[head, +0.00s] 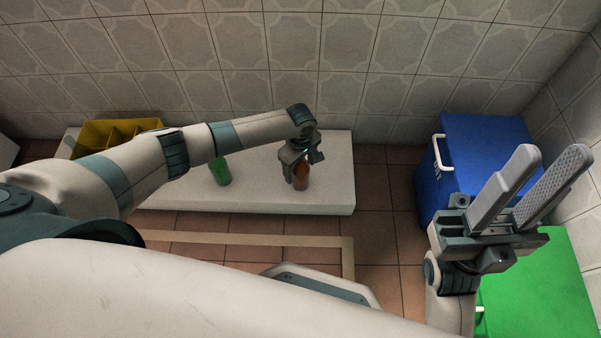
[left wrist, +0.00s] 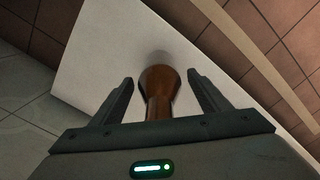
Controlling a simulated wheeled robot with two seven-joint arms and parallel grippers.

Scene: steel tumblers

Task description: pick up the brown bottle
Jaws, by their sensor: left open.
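The brown bottle (head: 301,176) stands on a low white bench near its right end, in the head view. In the left wrist view the brown bottle (left wrist: 159,88) lies between the two fingers, with gaps on both sides. My left gripper (head: 294,177) points down at the bottle, and its jaws (left wrist: 160,92) are open around it. The bottle's top is partly hidden by the gripper in the head view. My right gripper (head: 533,185) is raised at the right side of the head view, its two fingers apart and nothing between them.
The white bench (head: 330,197) runs along the tiled wall. A green tumbler or bottle (head: 220,171) stands left of the brown bottle. A yellow divided crate (head: 120,131) is at the bench's left. A blue box (head: 480,140) and a green box (head: 545,290) stand at the right.

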